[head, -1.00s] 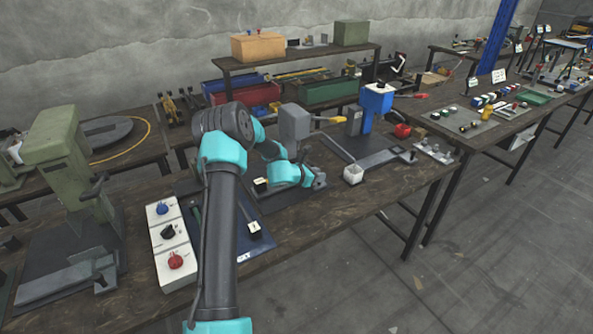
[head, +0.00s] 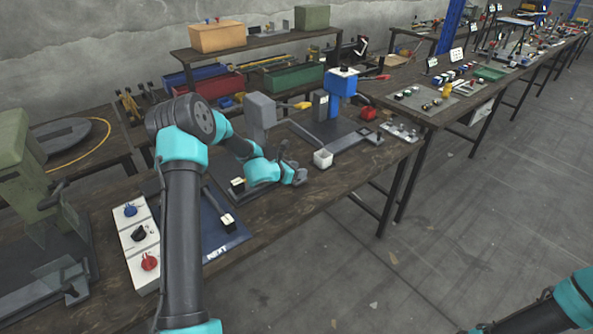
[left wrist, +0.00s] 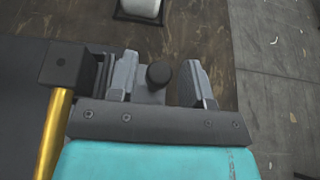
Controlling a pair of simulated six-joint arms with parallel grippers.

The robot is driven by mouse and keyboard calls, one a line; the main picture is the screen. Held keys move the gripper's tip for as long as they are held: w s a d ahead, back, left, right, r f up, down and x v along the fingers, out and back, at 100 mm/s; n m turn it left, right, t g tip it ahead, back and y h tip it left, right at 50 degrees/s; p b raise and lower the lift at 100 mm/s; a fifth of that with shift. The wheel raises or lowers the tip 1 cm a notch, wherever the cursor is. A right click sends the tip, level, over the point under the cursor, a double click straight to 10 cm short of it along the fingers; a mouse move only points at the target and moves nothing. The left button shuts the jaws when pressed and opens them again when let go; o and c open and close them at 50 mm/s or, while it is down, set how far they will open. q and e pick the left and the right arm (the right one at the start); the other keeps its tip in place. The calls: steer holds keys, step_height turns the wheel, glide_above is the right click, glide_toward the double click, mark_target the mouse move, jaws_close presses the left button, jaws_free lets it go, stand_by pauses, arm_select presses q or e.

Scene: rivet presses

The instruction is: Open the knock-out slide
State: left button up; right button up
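My left gripper (head: 294,170) is at the front edge of the bench, beside a grey press (head: 262,110) with a yellow-ended handle. In the left wrist view the gripper (left wrist: 158,84) is open. A round black knob (left wrist: 158,75) stands between its two grey fingers, apart from both as far as I can see. The knob sits on a small grey plate (left wrist: 150,96), which looks like the knock-out slide; the gripper hides much of it. A white cup (head: 323,158) stands just right of the gripper, and its edge shows in the left wrist view (left wrist: 140,8).
A yellow rod (left wrist: 54,130) and black block (left wrist: 72,65) are close left of the gripper. A control box (head: 139,235) with three knobs and a blue mat (head: 215,235) lie nearer. A blue press (head: 342,84) stands beyond. Open floor (head: 400,270) lies right.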

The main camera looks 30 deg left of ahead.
arm_select(q)
steer(key=shift+o, duration=0.5)
steer(key=shift+s+a+r, duration=0.25)
steer(key=shift+s+a, duration=0.05)
steer(key=shift+s, duration=0.2)
steer(key=v, duration=1.6)
steer(key=shift+s, duration=0.15)
